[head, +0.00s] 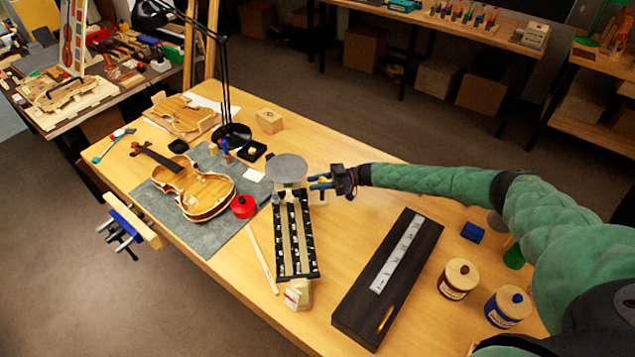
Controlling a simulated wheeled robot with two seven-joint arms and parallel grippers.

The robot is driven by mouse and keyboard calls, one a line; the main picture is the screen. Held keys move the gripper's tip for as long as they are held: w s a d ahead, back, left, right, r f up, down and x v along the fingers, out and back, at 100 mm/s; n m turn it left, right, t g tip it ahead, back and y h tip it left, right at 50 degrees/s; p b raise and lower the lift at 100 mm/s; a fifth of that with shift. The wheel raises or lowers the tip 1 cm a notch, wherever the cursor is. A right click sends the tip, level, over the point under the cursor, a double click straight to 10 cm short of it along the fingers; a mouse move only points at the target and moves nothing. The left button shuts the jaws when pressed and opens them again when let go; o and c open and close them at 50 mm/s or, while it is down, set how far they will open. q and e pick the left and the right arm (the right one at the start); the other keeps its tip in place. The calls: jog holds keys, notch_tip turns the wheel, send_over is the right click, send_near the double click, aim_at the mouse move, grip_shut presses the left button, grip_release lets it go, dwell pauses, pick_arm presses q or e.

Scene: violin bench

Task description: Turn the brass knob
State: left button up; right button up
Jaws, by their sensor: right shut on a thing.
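A balance scale (296,240) with black graduated beams stands in the middle of the bench, its round grey pan (287,168) at the far end. My right gripper (321,182), with blue fingertips, reaches in from the right and is just right of the pan. It is shut on a small yellowish piece between its fingers, which looks like the brass knob (322,181). The fingers hide most of the knob, so its turn angle cannot be told. My left gripper is not in view.
A violin body (189,184) lies on a grey mat (215,237) at left, with a red round container (243,206) beside it. A black lamp (232,132) stands behind. A long dark box (345,310) and two lidded jars (458,279) are at right.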

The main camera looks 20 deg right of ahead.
jog(key=shift+w+m+t+h+p, duration=0.2)
jog(key=shift+m+t+h+p, duration=0.15)
jog(key=shift+m+t, duration=1.3)
jog(key=shift+r+n+t, duration=0.1)
jog(key=shift+n+t, duration=0.25)
jog(key=o, duration=1)
